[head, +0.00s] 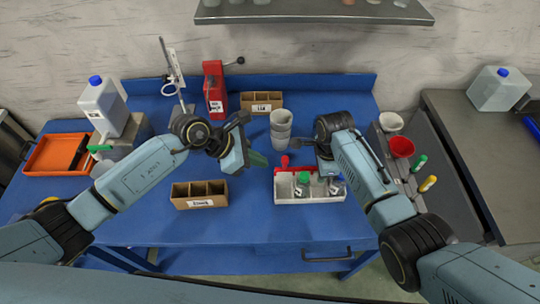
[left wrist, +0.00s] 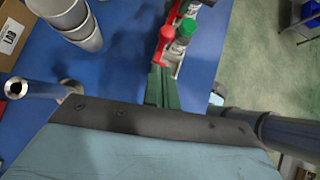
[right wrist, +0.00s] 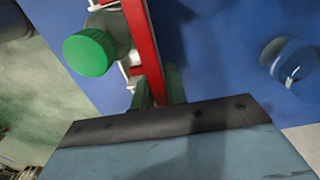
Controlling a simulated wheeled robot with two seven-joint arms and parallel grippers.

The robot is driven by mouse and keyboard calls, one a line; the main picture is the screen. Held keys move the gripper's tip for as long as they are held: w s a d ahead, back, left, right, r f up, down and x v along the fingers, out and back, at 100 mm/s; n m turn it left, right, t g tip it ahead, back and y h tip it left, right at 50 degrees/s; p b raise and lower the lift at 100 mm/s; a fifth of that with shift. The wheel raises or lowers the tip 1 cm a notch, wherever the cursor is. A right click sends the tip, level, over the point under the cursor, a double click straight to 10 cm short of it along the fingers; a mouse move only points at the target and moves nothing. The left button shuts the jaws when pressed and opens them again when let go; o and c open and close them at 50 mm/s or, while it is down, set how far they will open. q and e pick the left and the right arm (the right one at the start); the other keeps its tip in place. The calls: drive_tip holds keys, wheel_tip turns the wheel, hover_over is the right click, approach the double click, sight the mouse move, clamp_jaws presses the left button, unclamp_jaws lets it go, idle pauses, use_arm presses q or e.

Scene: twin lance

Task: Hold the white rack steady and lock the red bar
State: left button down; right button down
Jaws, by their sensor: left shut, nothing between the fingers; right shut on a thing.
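The white rack (head: 297,196) stands near the front of the blue table, holding capped vials. A red bar (head: 281,171) runs along its far long edge, with a red knob (head: 285,160) raised at the left end; the knob also shows in the left wrist view (left wrist: 167,33). My left gripper (head: 258,159) is shut and empty, just left of the knob and apart from it. My right gripper (head: 322,170) is shut on the rack's red-edged far side; the red strip (right wrist: 143,45) runs between its fingers in the right wrist view. A green-capped vial (right wrist: 90,52) is beside it.
A cardboard divided box (head: 200,195) sits left of the rack, another (head: 262,102) at the back. Stacked grey cups (head: 281,125) stand behind the rack. A red device (head: 215,90), a blue-capped jug (head: 102,105) and an orange tray (head: 57,154) are further left.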

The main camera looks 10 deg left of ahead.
use_arm(q)
drive_tip(key=shift+w+d+r, duration=0.1)
drive_tip(key=shift+w+d, duration=0.15)
drive_tip(key=shift+d, duration=0.5)
drive_tip(key=shift+w+d, duration=0.25)
drive_tip(key=shift+d, duration=0.45)
drive_tip(key=d, duration=0.3)
drive_tip(key=shift+w, duration=0.2)
drive_tip(key=shift+d, duration=0.25)
use_arm(e)
drive_tip(key=shift+s+a, duration=0.1)
drive_tip(key=shift+a, duration=0.1)
use_arm(q)
drive_tip(key=shift+s, duration=0.1)
drive_tip(key=shift+s+a, duration=0.1)
drive_tip(key=shift+a, duration=0.4)
approach(286, 160)
drive_tip(key=a, duration=0.1)
drive_tip(key=a+r, duration=0.1)
drive_tip(key=a, duration=0.1)
drive_tip(key=s+a, duration=0.1)
drive_tip(key=a, duration=0.1)
drive_tip(key=shift+r, duration=0.25)
use_arm(e)
drive_tip(key=shift+d, duration=0.2)
